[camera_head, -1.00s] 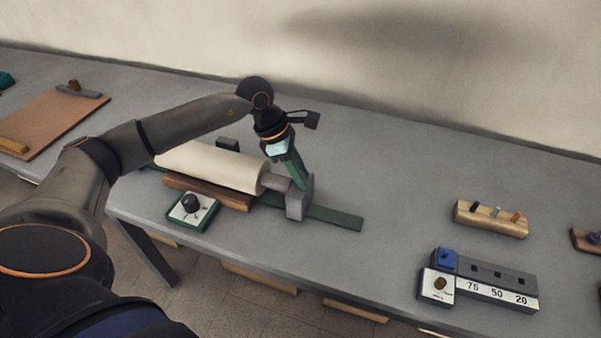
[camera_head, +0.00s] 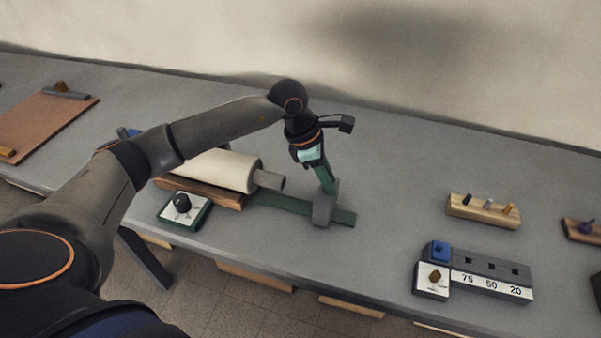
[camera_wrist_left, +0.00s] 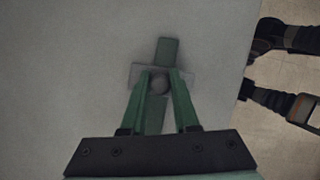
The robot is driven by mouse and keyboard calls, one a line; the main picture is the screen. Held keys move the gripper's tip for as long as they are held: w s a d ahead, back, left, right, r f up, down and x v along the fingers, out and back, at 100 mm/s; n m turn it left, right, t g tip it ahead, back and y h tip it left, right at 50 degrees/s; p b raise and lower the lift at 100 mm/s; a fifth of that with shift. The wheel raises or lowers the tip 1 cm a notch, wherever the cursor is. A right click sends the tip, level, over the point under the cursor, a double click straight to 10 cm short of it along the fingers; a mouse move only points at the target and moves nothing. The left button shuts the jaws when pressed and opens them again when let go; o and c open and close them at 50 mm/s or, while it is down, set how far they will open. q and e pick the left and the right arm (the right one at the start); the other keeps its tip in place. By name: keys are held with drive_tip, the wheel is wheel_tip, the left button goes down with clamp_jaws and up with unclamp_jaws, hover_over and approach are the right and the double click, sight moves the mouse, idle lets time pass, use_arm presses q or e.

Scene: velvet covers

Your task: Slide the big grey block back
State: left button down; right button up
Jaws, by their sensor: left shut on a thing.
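The big grey block (camera_head: 323,210) stands on a green rail (camera_head: 280,203) near the rail's right end. My left gripper (camera_head: 331,191) reaches down from above and is shut on the top of the grey block. In the left wrist view the two green fingers (camera_wrist_left: 160,84) close on a round grey knob on the grey block (camera_wrist_left: 137,76), with the green rail (camera_wrist_left: 167,50) running beneath. A cream roll (camera_head: 222,170) with a grey end shaft (camera_head: 270,180) lies left of the block, and a gap separates the shaft from the block.
A green box with a black dial (camera_head: 183,209) stands in front of the roll's wooden base (camera_head: 205,194). At right are a wooden peg holder (camera_head: 484,211) and a grey number strip (camera_head: 490,272) with a blue block. The table between is clear.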

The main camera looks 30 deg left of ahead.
use_arm(q)
drive_tip(key=d, duration=0.2)
drive_tip(key=w+d, duration=0.1)
drive_tip(key=d, duration=0.1)
drive_tip(key=shift+d, duration=0.15)
use_arm(e)
drive_tip(key=shift+w+a+r, duration=0.1)
drive_tip(key=shift+w+a, duration=0.25)
drive_tip(key=shift+a, duration=0.15)
use_arm(q)
drive_tip(key=c, duration=0.7)
unclamp_jaws()
drive_tip(key=shift+d, duration=0.1)
drive_tip(key=shift+o, duration=0.2)
use_arm(e)
drive_tip(key=shift+s+d, duration=0.15)
drive_tip(key=shift+d, duration=0.1)
drive_tip(key=shift+f, duration=0.2)
use_arm(q)
wheel_tip(320, 180, up, 12)
hover_over(325, 193)
drive_tip(key=shift+f+b, duration=0.2)
drive_tip(key=shift+b, duration=0.1)
use_arm(e)
drive_tip(key=shift+a, duration=0.1)
